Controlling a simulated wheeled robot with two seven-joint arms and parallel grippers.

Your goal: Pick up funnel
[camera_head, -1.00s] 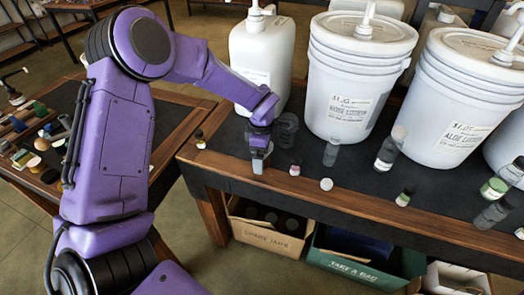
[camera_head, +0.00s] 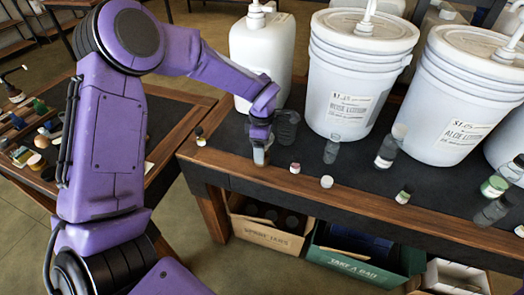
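My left gripper (camera_head: 261,156) points down at the table's front left, in front of the large white jug (camera_head: 262,60). Its fingers are small and partly hidden, so I cannot tell whether they are open or shut. A dark, see-through, cup-like piece (camera_head: 287,127) stands just right of the gripper; it may be the funnel, but its shape is unclear. I cannot tell whether the gripper touches it. My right gripper is out of view.
White pump buckets (camera_head: 355,85) (camera_head: 462,95) line the back of the table. Small bottles (camera_head: 331,148) (camera_head: 391,147) and caps (camera_head: 326,182) stand along the front. Boxes (camera_head: 268,232) (camera_head: 352,258) sit below. A second table (camera_head: 180,125) with small items is at left.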

